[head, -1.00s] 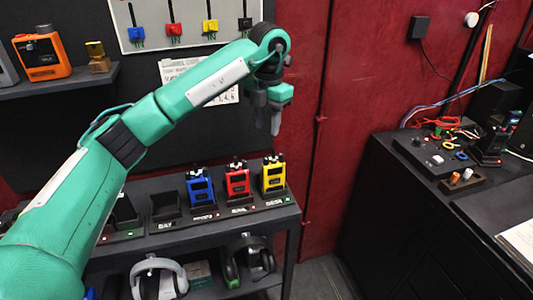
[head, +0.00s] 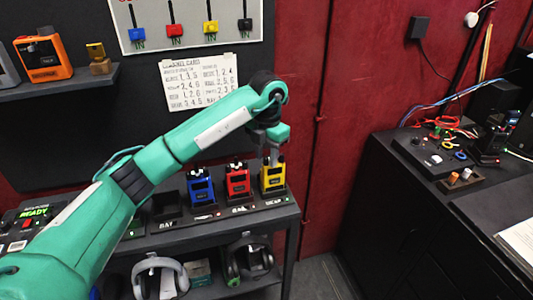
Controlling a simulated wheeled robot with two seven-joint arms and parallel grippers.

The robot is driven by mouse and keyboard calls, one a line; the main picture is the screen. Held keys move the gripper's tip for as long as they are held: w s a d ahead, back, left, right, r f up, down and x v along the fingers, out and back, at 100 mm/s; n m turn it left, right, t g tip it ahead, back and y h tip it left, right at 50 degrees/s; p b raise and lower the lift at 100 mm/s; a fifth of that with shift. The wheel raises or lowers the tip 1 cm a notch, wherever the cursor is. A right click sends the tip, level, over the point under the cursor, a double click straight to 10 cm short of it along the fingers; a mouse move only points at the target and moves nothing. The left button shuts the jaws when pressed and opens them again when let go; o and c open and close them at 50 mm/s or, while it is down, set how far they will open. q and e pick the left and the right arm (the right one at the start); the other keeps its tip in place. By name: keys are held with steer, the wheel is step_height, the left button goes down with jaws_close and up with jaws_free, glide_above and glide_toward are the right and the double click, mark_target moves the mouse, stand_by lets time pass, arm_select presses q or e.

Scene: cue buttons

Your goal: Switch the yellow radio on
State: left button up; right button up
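The yellow radio (head: 273,174) stands upright in the rightmost charger slot on the dark shelf in the head view. My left gripper (head: 275,160) is at the top of the yellow radio, pointing down. Its fingertips overlap the radio's top in the picture; I cannot tell whether they touch it. The fingers look close together, but the opening is not clear at this size. The radio's top knobs are partly hidden by the gripper. My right gripper is not in view.
A red radio (head: 237,180) and a blue radio (head: 200,187) stand close to the left of the yellow one. A black bench (head: 400,215) with small parts stands at right. A card (head: 200,82) hangs on the wall behind.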

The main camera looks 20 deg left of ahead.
arm_select(q)
jaws_close()
